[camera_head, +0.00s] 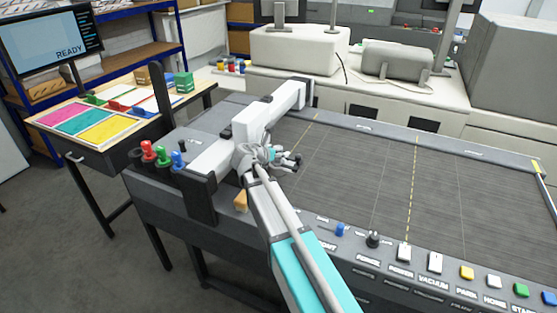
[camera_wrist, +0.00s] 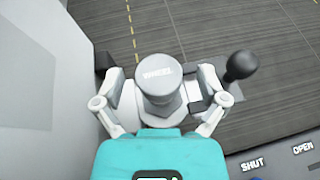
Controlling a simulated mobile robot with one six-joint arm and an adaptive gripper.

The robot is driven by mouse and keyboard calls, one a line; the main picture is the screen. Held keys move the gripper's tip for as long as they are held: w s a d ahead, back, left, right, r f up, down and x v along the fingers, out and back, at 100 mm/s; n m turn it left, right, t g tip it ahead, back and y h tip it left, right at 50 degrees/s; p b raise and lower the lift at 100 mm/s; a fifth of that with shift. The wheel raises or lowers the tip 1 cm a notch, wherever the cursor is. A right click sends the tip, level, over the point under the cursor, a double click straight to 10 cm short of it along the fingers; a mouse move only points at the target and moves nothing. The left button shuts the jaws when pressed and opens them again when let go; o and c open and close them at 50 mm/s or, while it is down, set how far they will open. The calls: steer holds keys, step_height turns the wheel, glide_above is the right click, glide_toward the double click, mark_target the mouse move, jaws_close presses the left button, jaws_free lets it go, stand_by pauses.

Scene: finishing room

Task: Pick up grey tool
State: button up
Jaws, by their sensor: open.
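The grey tool (camera_wrist: 160,78) shows in the wrist view as a round grey knob with a lettered top that looks like "WHEEL". It stands between the two fingers of my gripper (camera_wrist: 160,92), which is open around it, with one finger on each side. I cannot tell whether either finger touches it. In the head view my gripper (camera_head: 268,154) is beside the white gantry of the cutting table, and the grey tool is hard to tell apart from it there.
A black ball-ended lever (camera_wrist: 241,66) stands close to the right finger, near OPEN and SHUT labels. The white gantry (camera_head: 252,120) stands close by. Green, red and blue tools (camera_head: 163,155) are at the table's left end. The dark table bed (camera_head: 380,185) is clear to the right.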

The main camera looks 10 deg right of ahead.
steer(key=c, duration=1.3)
steer(key=shift+o, duration=0.2)
steer(key=shift+r, duration=0.1)
step_height(320, 180, up, 10)
steer(key=p, duration=1)
